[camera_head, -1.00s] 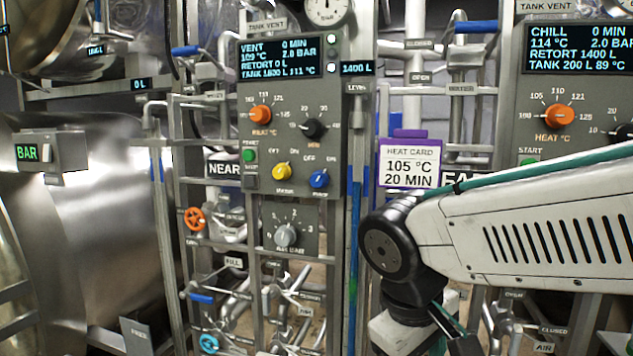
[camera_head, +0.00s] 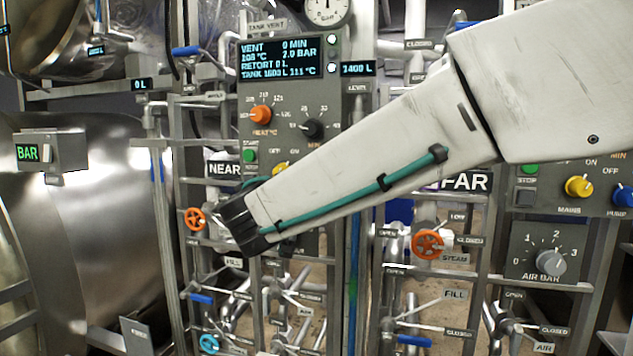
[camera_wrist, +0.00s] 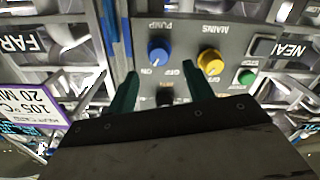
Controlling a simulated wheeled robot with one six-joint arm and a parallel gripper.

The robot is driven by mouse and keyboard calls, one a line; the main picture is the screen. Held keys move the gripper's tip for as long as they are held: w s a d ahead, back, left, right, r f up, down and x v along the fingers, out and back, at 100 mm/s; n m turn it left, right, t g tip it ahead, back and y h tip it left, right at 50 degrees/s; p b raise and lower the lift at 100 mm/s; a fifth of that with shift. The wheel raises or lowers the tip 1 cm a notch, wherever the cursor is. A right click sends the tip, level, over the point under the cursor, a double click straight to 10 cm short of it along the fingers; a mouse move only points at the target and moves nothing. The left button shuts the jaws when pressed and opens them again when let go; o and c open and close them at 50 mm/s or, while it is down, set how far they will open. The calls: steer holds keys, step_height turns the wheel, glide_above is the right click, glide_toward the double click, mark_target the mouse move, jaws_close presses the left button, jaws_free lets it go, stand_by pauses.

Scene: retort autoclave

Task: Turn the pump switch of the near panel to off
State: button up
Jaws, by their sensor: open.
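The near panel (camera_head: 290,110) stands at centre left in the head view. Its blue pump switch (camera_wrist: 159,50) shows in the wrist view, where the picture is upside down. The switch's white mark seems to lean towards the ON label. The yellow mains switch (camera_wrist: 210,62) is beside it. In the head view my arm hides the pump switch, and only part of the mains switch (camera_head: 281,168) shows. My gripper (camera_wrist: 158,88) is open and empty, its two green fingers spread below the pump switch in the picture, apart from it. My gripper is hidden in the head view.
The green start button (camera_wrist: 246,76) is beside the mains switch. The purple heat card (camera_wrist: 30,105) is at the left of the wrist view. The far panel (camera_head: 530,215), with similar switches, stands at right. Orange valve wheels (camera_head: 428,244) and pipes crowd below.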

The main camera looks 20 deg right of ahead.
steer(key=x, duration=0.6)
steer(key=shift+w+d, duration=0.25)
steer(key=shift+d, duration=0.05)
steer(key=c, duration=1)
